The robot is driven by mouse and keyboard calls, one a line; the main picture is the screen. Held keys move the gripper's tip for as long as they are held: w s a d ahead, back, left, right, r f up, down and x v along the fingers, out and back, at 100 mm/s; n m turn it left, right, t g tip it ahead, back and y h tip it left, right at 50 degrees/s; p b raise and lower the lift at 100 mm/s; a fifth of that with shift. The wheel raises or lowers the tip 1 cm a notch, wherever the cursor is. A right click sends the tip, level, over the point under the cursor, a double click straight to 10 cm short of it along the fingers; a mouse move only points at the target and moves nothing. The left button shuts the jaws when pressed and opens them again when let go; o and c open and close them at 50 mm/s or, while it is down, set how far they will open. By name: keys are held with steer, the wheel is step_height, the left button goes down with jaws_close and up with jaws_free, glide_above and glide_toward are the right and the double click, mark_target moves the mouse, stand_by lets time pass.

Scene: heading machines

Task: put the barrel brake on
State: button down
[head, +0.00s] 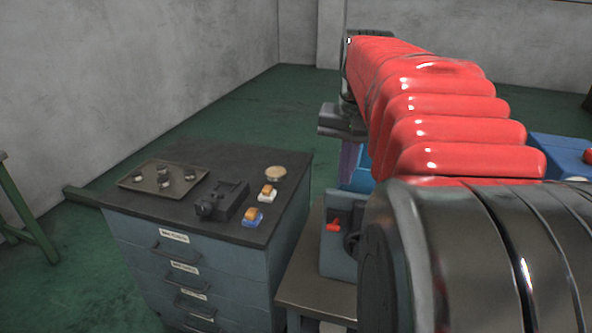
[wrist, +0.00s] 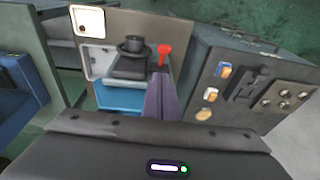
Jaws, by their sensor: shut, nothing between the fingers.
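A small red lever (head: 333,225) sits on the blue-grey machine (head: 337,261), left of a dark round part; it looks like the barrel brake's handle, though no label is readable. In the wrist view the red lever (wrist: 164,52) has a wide red head and stands beside a dark cylinder (wrist: 133,45). My gripper (head: 349,165) hangs above and behind the machine in the head view, partly hidden by my arm. In the wrist view my gripper (wrist: 160,84) is shut and empty, its purple-grey fingers appearing just below the lever. Contact between them cannot be told.
A drawer cabinet (head: 190,262) stands left of the machine. On its top are a tray (head: 135,182) with small metal parts, a dark vise-like tool (head: 222,201), two blocks with orange tops and a tan disc (head: 276,173). Another blue machine (head: 560,155) is at right.

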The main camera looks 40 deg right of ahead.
glide_above(335, 224)
steer(key=s, duration=0.1)
steer(key=x, duration=0.3)
steer(key=s+a+x, duration=0.1)
steer(key=x, duration=0.3)
steer(key=s+x, duration=0.1)
steer(key=x, duration=0.2)
steer(key=shift+w+a+f, duration=0.15)
steer(key=shift+a+f, duration=0.15)
steer(key=shift+f, duration=0.3)
steer(key=shift+a+f, duration=0.2)
steer(key=shift+f, duration=0.45)
